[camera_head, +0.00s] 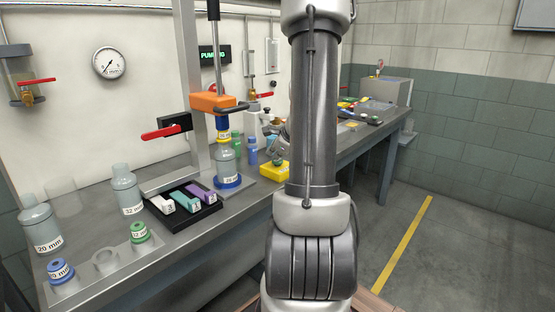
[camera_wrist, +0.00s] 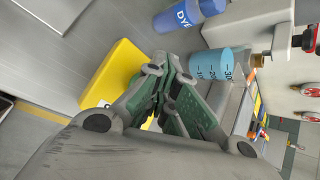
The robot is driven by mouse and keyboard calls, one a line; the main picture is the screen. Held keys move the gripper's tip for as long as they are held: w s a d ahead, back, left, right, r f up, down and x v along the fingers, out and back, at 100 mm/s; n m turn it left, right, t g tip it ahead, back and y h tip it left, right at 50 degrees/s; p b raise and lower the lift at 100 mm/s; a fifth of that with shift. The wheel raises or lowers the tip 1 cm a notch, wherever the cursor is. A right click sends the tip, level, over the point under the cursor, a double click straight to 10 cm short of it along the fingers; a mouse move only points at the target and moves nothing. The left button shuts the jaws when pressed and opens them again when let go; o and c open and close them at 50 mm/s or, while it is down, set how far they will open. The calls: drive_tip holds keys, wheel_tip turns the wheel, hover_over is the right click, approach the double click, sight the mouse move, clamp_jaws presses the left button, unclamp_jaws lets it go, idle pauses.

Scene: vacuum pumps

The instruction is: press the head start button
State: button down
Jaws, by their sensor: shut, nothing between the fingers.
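A yellow box (camera_head: 276,172) with a small green button (camera_head: 275,162) on top stands on the bench, just right of the orange-headed column; no label on it is readable. My gripper (camera_head: 268,126) is just above and behind it in the head view, partly hidden by my arm. The yellow box also shows in the wrist view (camera_wrist: 117,66). There my gripper (camera_wrist: 165,82) is shut and empty, and its fingers lie across the box's right edge. The button is hidden behind the fingers in the wrist view. Touch with the button cannot be told.
The orange head (camera_head: 217,102) sits above a bottle on a blue ring. A black rack (camera_head: 183,208) with coloured blocks lies to the left.

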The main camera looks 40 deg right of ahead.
drive_tip(key=shift+r, duration=1)
drive_tip(key=shift+r, duration=0.1)
drive_tip(key=shift+r, duration=2.4)
